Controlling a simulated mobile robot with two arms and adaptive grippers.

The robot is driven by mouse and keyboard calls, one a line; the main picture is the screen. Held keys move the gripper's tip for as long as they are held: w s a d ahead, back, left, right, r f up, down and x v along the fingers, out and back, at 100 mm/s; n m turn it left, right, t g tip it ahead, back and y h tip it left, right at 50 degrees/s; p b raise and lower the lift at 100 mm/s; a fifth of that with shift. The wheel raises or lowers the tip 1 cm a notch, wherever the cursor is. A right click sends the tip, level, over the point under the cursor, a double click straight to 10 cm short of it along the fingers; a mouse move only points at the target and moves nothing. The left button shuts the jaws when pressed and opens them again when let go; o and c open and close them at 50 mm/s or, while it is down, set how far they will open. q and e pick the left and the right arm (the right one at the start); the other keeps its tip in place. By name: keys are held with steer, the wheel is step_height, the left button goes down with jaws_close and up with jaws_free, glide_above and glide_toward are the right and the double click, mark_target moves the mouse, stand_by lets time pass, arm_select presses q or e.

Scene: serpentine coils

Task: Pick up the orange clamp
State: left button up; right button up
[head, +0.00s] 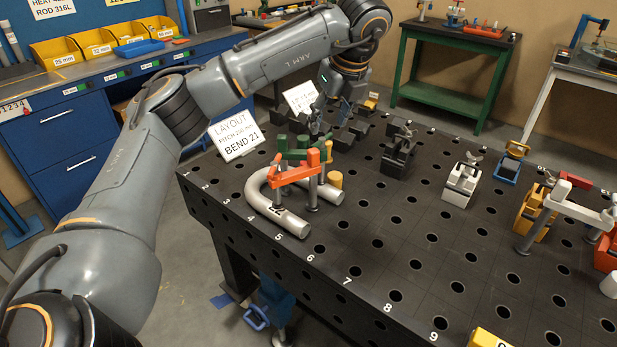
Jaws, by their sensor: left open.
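The orange clamp (299,173) stands on the black perforated table (408,228), near its left part, with grey posts below it. It stands at a bent grey U-shaped rod (272,211), whose open ends point toward the lower right. A green clamp (296,150) stands just behind the orange one. My left gripper (318,126) hangs from the arm above and behind the green clamp. It is open and apart from the orange clamp. The fingers are small and partly lost among dark parts. My right gripper is not in view.
Dark fixtures (398,150) and a light grey vise (461,183) stand farther right. A white layout sign (236,136) is at the left edge. The table's middle front is clear.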

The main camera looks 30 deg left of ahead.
mark_target(315, 152)
arm_select(q)
steer(key=x, duration=0.8)
steer(key=shift+s+a+r+p, duration=0.1)
steer(key=shift+s+a+p, duration=0.1)
steer(key=shift+a+p, duration=0.15)
steer(key=p+x, duration=0.2)
steer(key=x, duration=0.3)
steer(key=shift+w+f, duration=0.1)
steer(key=shift+f, duration=0.1)
steer(key=shift+r, duration=0.1)
jaws_close()
